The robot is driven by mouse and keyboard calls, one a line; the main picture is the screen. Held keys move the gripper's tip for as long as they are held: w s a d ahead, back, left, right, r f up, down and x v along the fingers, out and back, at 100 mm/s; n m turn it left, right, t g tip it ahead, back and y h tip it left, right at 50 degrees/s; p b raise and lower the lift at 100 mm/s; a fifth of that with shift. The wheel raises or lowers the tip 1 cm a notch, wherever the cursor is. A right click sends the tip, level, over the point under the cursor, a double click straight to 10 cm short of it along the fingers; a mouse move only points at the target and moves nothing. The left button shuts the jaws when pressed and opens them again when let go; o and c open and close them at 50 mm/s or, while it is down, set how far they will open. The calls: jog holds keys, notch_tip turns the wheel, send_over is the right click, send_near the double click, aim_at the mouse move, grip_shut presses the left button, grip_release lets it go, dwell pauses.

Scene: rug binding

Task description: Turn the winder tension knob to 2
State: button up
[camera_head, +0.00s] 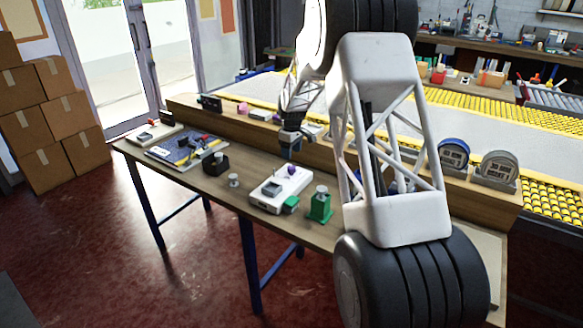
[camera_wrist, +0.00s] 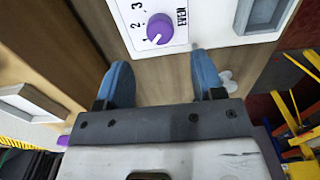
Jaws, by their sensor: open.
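A white winder box (camera_head: 280,189) stands on the wooden bench, with a purple knob (camera_head: 291,171) on top. In the wrist view the purple knob (camera_wrist: 160,28) sits on a white panel (camera_wrist: 205,22) marked 1, 2, 3 along its left side and EVEN at its right. A white mark on the knob's lower edge appears to lie near the 1. My gripper (camera_wrist: 160,72) is open, its blue fingertips apart and empty, just below the knob in the picture. In the head view my gripper (camera_head: 290,146) hangs behind the box; its fingertips are hard to make out.
A green holder (camera_head: 319,206) stands right of the box.

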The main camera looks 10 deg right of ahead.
aim_at(291, 167)
jog(key=shift+f, duration=3.65)
jog(key=c, duration=0.9)
